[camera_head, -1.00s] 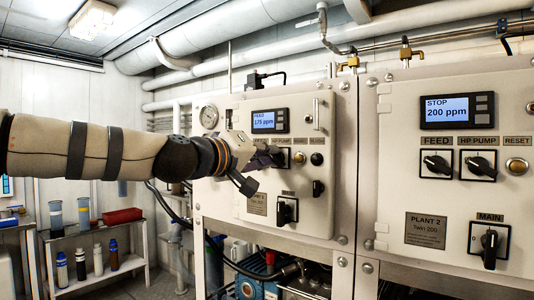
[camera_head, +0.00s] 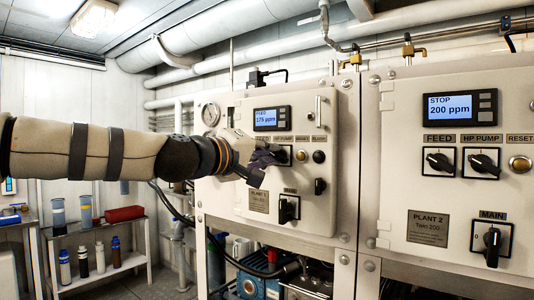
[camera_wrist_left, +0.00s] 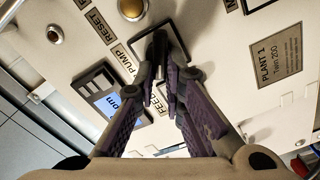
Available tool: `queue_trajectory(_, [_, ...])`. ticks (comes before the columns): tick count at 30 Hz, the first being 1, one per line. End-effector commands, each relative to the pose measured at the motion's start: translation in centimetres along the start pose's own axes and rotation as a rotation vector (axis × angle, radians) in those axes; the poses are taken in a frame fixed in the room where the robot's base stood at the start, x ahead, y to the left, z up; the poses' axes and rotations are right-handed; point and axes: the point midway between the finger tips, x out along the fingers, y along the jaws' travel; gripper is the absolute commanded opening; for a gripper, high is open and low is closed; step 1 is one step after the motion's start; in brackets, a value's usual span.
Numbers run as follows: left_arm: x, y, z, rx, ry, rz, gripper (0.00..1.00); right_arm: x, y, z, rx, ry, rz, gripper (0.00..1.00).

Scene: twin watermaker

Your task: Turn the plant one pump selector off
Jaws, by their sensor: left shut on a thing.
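The plant one panel (camera_head: 325,215) is left of centre in the head view, and its display (camera_head: 270,119) reads FEED 175 ppm. My left gripper (camera_head: 282,157) reaches it from the left. In the left wrist view, the left gripper (camera_wrist_left: 160,68) has its purple-padded fingers shut on a black selector knob (camera_wrist_left: 159,43) in a black square frame beside the PUMP label (camera_wrist_left: 124,64). This is the plant one pump selector. The fingers hide part of the knob, so its exact angle is hard to tell. The feed selector is hidden behind my gripper. My right gripper is not in view.
Plant one's main selector (camera_head: 288,209) sits below my gripper, with a round reset button (camera_head: 301,156) to the right. The plant two panel (camera_head: 397,150) stands further right, its display reading STOP 200 ppm. A shelf with bottles (camera_head: 125,262) stands at the lower left.

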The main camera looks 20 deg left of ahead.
Motion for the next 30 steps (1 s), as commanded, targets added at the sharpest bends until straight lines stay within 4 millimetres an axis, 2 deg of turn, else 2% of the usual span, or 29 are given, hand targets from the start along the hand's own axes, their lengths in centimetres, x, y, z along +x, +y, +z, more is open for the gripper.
queue_trajectory(1, [0.1,-0.1,0.3,-0.002,-0.006,-0.001,0.0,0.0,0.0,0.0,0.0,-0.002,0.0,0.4])
queue_trajectory(3, [0.1,-0.1,0.3,-0.002,-0.006,-0.001,0.21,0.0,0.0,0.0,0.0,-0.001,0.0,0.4])
queue_trajectory(4, [0.1,-0.1,0.3,-0.002,-0.006,-0.001,0.28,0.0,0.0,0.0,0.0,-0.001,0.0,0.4])
queue_trajectory(5, [0.1,-0.1,0.2,-0.001,-0.006,-0.001,0.3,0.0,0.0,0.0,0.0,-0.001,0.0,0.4])
queue_trajectory(17, [-0.5,0.0,0.1,0.0,-0.002,-0.001,0.3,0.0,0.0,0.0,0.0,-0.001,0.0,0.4])
queue_trajectory(20, [-2.4,0.1,0.0,0.0,-0.001,0.002,0.3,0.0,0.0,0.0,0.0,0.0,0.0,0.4])
queue_trajectory(27, [-9.4,0.0,0.1,-0.009,-0.004,0.004,0.3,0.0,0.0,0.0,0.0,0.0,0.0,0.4])
queue_trajectory(30, [-10.4,-0.1,0.1,-0.014,-0.001,0.004,0.3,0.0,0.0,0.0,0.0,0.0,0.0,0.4])
